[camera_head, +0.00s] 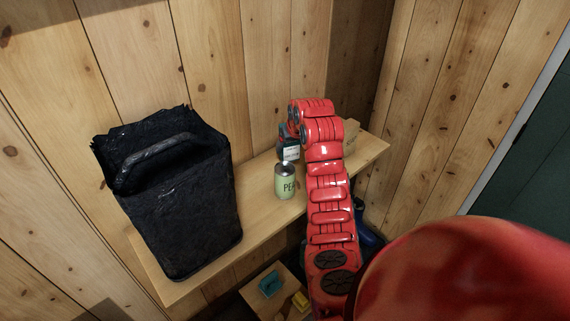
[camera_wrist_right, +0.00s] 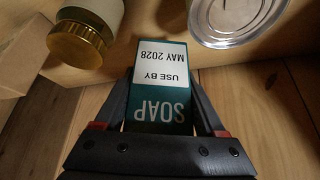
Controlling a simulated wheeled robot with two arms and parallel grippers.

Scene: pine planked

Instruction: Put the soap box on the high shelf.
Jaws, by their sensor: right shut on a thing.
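The soap box (camera_wrist_right: 160,78) is dark teal with a white "USE BY MAY 2028" label and the word SOAP. My right gripper (camera_wrist_right: 163,108) is shut on it, with one finger on each side. In the head view the soap box (camera_head: 291,153) shows at the high shelf (camera_head: 257,215), just behind the green pea can (camera_head: 285,183). My right gripper (camera_head: 287,134) is there mostly hidden by my red arm. I cannot tell if the box touches the shelf board. My left gripper is not in view.
A large black basket (camera_head: 180,210) stands at the shelf's left. A cardboard box (camera_head: 351,136) is behind my arm. The wrist view shows a gold-lidded jar (camera_wrist_right: 78,44) and a can's metal end (camera_wrist_right: 236,18) close to the box. A lower surface holds a teal item (camera_head: 269,284).

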